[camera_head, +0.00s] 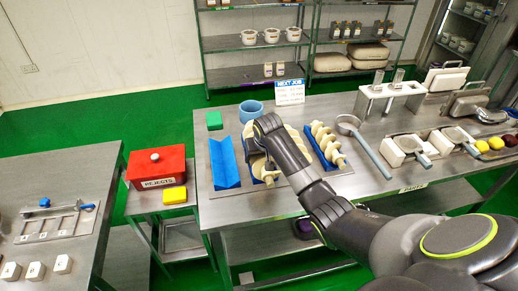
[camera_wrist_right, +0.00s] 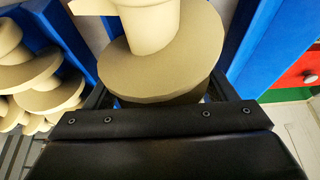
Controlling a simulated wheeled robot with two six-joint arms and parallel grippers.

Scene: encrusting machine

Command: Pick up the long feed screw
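Cream feed screws lie in blue holders on the steel table (camera_head: 300,194). One screw (camera_head: 325,143) lies in the right holder, clear of my arm. Another (camera_head: 297,143) is partly hidden behind my right arm. A third (camera_head: 258,165) is mostly covered by my right gripper (camera_head: 264,172), which points down over it. In the right wrist view a broad cream flight and shaft (camera_wrist_right: 165,62) fill the space between the fingers; finger contact is hidden. I cannot tell which screw is the long one. My left gripper is not in view.
An empty blue trough (camera_head: 224,163) stands left of the screws. A blue ring-shaped part (camera_head: 251,110), a green block (camera_head: 214,120) and a sign (camera_head: 290,92) stand behind. A pan (camera_head: 368,146) lies right. A red rejects box (camera_head: 157,166) is on a side table.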

